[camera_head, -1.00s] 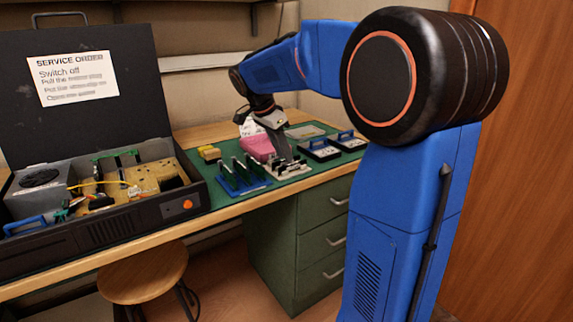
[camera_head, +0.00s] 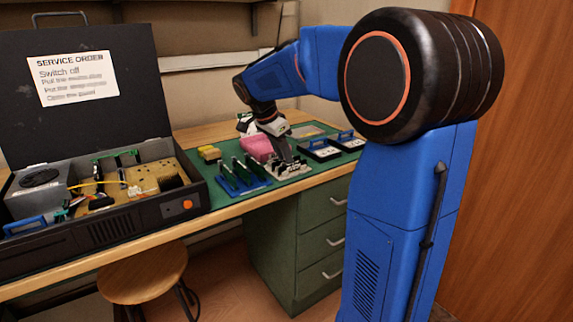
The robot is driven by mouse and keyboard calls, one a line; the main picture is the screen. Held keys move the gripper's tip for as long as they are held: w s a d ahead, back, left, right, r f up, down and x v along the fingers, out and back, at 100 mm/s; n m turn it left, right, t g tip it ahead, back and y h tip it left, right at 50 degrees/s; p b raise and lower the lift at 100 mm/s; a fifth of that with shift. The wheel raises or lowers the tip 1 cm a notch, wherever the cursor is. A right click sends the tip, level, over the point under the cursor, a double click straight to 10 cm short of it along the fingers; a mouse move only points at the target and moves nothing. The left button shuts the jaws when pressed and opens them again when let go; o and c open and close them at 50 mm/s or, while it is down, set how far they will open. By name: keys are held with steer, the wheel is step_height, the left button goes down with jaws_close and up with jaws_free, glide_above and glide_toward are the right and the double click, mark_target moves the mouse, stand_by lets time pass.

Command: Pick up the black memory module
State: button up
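A pale rack (camera_head: 290,172) stands on the green mat with several small dark upright pieces in it. The black memory module seems to be among these dark pieces (camera_head: 283,167), but they are too small to tell apart. My gripper (camera_head: 286,158) points down at the rack from above and behind, its tips at or close to the dark pieces. Whether it touches or holds one cannot be made out, nor whether its fingers are open. A blue rack (camera_head: 240,187) with several green modules stands left of the pale rack.
An open black case (camera_head: 110,232) with electronics inside and a raised lid stands at the left. A pink block (camera_head: 257,147), a yellow item (camera_head: 209,153) and black trays with blue handles (camera_head: 320,151) lie around the racks. A stool (camera_head: 143,275) stands below.

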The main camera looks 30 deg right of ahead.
jaws_close()
stand_by(0.3)
